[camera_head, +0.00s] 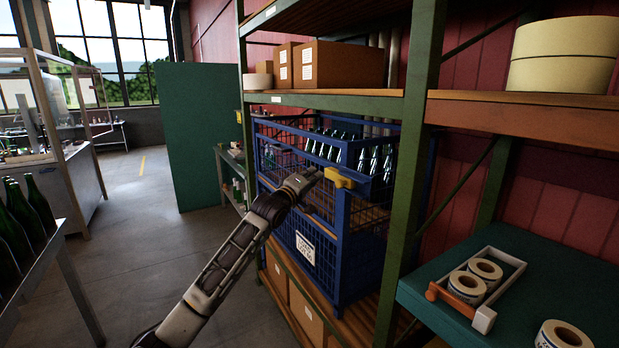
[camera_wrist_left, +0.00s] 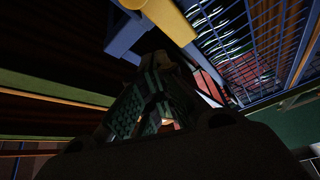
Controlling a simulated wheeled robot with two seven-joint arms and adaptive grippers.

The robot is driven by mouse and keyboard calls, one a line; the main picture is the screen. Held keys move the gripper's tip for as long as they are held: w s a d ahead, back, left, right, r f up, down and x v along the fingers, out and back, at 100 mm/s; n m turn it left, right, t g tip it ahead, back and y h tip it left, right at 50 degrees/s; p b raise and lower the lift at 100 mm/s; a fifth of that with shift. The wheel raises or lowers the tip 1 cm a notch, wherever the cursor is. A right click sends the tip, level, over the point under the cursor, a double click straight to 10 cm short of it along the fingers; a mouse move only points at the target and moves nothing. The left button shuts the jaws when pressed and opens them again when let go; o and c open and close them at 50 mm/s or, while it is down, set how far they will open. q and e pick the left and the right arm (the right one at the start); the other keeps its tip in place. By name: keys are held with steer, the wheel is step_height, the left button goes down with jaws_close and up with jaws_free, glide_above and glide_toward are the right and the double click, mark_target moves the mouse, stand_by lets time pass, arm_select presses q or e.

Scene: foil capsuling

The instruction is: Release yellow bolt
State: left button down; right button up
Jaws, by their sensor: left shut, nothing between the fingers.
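The yellow bolt (camera_head: 339,178) is on the top rail at the front corner of the blue wire cage (camera_head: 343,235). In the left wrist view, the yellow bolt (camera_wrist_left: 168,20) is at the top, beside a blue bar (camera_wrist_left: 127,33). My left gripper (camera_head: 315,174) is just left of the bolt in the head view. Its dark fingers (camera_wrist_left: 160,72) are shut with nothing between them. I cannot tell whether the fingertips touch the bolt. My right gripper is not in view.
The cage holds several dark bottles (camera_head: 335,147) and stands in a green-posted rack (camera_head: 405,170) close around it. Cardboard boxes (camera_head: 340,64) are on the shelf above. A tray (camera_head: 502,268) with tape rolls lies on the green bench at right.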

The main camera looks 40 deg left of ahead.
mark_target(338, 184)
arm_select(q)
steer(key=w+d+p, duration=0.1)
steer(key=w+d+f+p, duration=0.1)
steer(key=d, duration=0.1)
steer(key=shift+w+d+f, duration=0.15)
steer(key=shift+w, duration=0.05)
stand_by(0.7)
stand_by(0.4)
steer(key=shift+s+d+p, duration=0.1)
steer(key=shift+s+d, duration=0.3)
steer(key=shift+d, duration=0.65)
steer(key=shift+s+d+p, duration=0.1)
steer(key=shift+s+d, duration=0.35)
steer(key=shift+d, duration=0.55)
steer(key=shift+s+d+p, duration=0.1)
steer(key=shift+s+d, duration=0.3)
steer(key=shift+d, duration=0.65)
steer(key=shift+a, duration=0.1)
